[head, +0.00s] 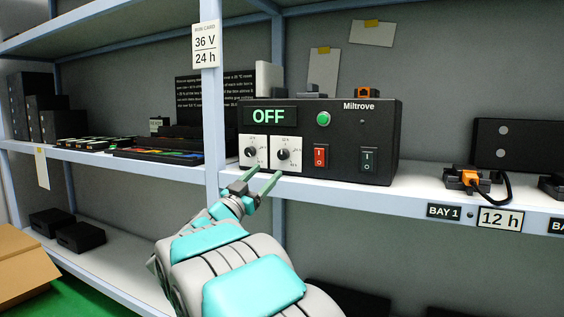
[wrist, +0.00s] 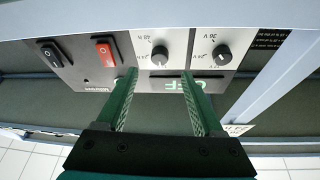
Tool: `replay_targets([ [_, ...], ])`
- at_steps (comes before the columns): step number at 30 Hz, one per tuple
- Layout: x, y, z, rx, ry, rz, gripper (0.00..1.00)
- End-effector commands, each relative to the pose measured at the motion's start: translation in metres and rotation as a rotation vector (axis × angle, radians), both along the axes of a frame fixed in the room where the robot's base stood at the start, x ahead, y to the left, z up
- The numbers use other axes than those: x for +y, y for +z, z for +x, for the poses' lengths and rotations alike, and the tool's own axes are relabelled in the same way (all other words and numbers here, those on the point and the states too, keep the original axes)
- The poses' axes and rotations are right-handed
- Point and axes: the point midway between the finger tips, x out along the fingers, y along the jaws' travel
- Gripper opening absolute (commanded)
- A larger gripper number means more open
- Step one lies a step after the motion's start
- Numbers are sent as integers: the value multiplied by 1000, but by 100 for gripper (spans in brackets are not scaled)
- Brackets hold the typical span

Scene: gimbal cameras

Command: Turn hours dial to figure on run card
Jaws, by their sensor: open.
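The run card (head: 205,46) hangs on the shelf upright and reads 36 V, 24 h. The black Miltrove box (head: 365,135) stands on the shelf with its display (head: 268,116) showing OFF. Its right dial, the hours dial (head: 283,154), is a black knob on a white plate; in the inverted wrist view this knob (wrist: 159,55) has a 48 h mark beside it. The volts dial (head: 251,152) is left of it. My gripper (head: 266,173) is open and empty just in front of the panel. In the wrist view the fingertips (wrist: 159,75) straddle the hours dial's line, apart from the knob.
A red rocker switch (head: 320,157), a black switch (head: 368,160) and a lit green button (head: 323,118) share the panel. The shelf upright (head: 211,130) stands close to the left. A bay tag (head: 499,217) reads 12 h. An orange connector (head: 467,178) lies at right.

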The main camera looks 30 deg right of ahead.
Motion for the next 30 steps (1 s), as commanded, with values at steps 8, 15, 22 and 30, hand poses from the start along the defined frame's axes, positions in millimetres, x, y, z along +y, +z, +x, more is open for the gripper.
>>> replay_targets([
  [8, -27, 12, 16, 2, -6, -2, 69],
  [15, -52, 24, 33, 2, -4, 0, 69],
  [22, -60, 29, 38, 1, -2, -1, 69],
  [30, -60, 28, 38, 1, -2, -1, 62],
])
